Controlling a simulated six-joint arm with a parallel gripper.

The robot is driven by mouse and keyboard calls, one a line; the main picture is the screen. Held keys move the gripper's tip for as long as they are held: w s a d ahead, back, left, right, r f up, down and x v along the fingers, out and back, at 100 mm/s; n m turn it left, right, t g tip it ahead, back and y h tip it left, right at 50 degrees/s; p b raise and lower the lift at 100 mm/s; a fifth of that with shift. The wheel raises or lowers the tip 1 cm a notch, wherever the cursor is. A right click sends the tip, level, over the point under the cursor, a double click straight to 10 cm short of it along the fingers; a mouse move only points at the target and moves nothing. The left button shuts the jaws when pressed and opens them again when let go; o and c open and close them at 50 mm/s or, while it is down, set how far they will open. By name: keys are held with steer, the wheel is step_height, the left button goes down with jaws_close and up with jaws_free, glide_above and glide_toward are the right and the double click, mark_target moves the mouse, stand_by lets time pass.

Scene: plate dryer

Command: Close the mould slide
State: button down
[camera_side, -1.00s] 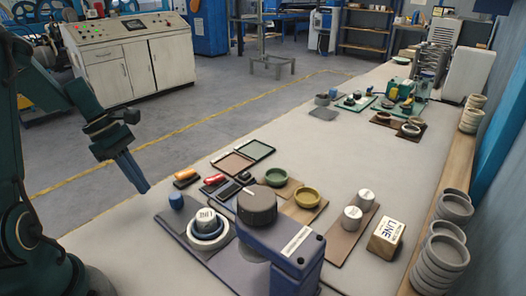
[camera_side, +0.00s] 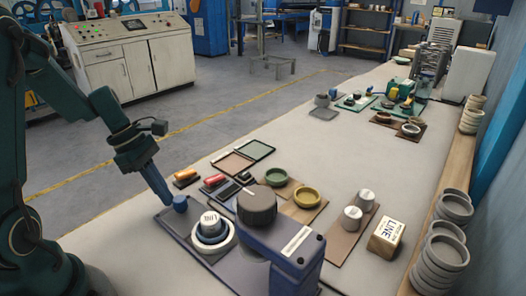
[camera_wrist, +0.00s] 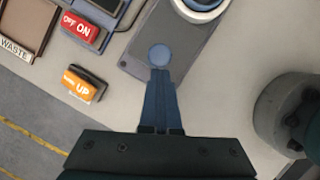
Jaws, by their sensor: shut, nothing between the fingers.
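The blue machine (camera_side: 290,250) has a dark round dial (camera_side: 257,205) on top. Its mould slide lies on a grey base plate (camera_side: 170,219) and carries a white ring (camera_side: 226,239) with a grey-blue "LINE" mould (camera_side: 209,222) in it. A short blue knob (camera_side: 180,204) stands at the slide's near-left end; it also shows in the wrist view (camera_wrist: 159,54). My gripper (camera_side: 170,203) is shut and empty, pointing down. Its fingertips (camera_wrist: 160,72) are right against the knob's outer side, apparently touching. The slide's far end is hidden by the machine.
A red switch (camera_side: 214,180) and an orange switch (camera_side: 186,175) sit just behind the base plate. A green bowl (camera_side: 276,177) and a yellow bowl (camera_side: 307,197) stand beyond the dial. Small cups (camera_side: 351,218) and a "LINE" box (camera_side: 386,236) are at the right.

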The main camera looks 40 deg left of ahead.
steer(key=d, duration=1.2)
steer(key=shift+s, duration=0.1)
steer(key=shift+s+a, duration=0.2)
steer(key=shift+a, duration=0.4)
steer(key=a, duration=0.1)
steer(key=s+a, duration=0.1)
steer(key=a, duration=0.1)
steer(key=shift+s+r, duration=0.15)
steer(key=v, duration=0.9)
steer(key=m+y, duration=0.1)
steer(key=m, duration=0.4)
glide_toward(201, 226)
steer(key=s+r, duration=0.3)
steer(key=s+m+t+y, duration=0.1)
steer(key=m, duration=0.5)
steer(key=s+d+m+t+y, duration=0.1)
steer(key=m, duration=0.5)
steer(key=s+d+m+t+y, duration=0.1)
steer(key=m, duration=0.5)
steer(key=shift+s+r+t, duration=0.3)
steer(key=shift+s, duration=0.1)
